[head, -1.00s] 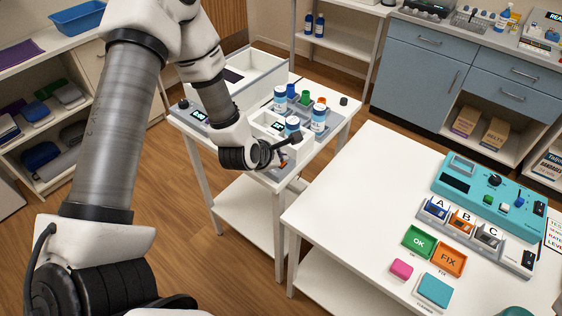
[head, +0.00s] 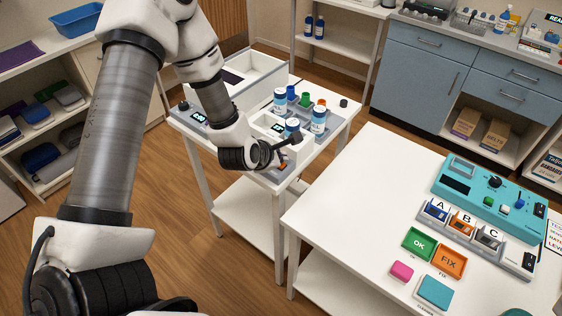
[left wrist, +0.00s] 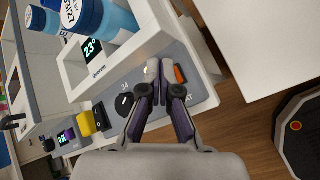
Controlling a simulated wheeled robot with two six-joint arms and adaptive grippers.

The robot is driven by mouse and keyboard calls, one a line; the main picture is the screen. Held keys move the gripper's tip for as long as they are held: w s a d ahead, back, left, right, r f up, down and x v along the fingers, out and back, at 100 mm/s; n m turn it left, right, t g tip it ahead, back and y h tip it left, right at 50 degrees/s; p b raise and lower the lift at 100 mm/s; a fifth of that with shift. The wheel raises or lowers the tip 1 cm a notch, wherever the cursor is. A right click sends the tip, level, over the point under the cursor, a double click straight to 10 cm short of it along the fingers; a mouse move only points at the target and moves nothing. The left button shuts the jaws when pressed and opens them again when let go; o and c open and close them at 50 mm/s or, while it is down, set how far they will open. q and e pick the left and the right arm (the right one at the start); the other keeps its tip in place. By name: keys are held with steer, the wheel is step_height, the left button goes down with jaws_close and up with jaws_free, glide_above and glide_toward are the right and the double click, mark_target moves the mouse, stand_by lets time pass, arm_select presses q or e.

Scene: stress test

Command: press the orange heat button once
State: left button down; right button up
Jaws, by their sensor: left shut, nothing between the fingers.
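The orange heat button (left wrist: 180,74) shows in the left wrist view on the grey front panel (left wrist: 205,98) of a white device. Part of its label, ending in "AT", is readable beside it. My left gripper (left wrist: 160,70) is shut and empty. Its fingertips are over the panel, just left of the orange button in that view. I cannot tell whether they touch the panel. In the head view the left gripper (head: 281,158) is at the front of the device on the white side table; its own fingers mostly hide the button there. My right gripper is not in view.
A black knob (left wrist: 124,103) is on the same panel, beside the fingers. A second table (head: 345,210) at right holds a teal control box (head: 485,190) and an orange FIX button (head: 451,261).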

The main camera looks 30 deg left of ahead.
arm_select(q)
steer(key=shift+r, duration=0.45)
step_height(320, 180, up, 5)
steer(key=p, duration=0.3)
steer(key=shift+p, duration=0.3)
stand_by(0.5)
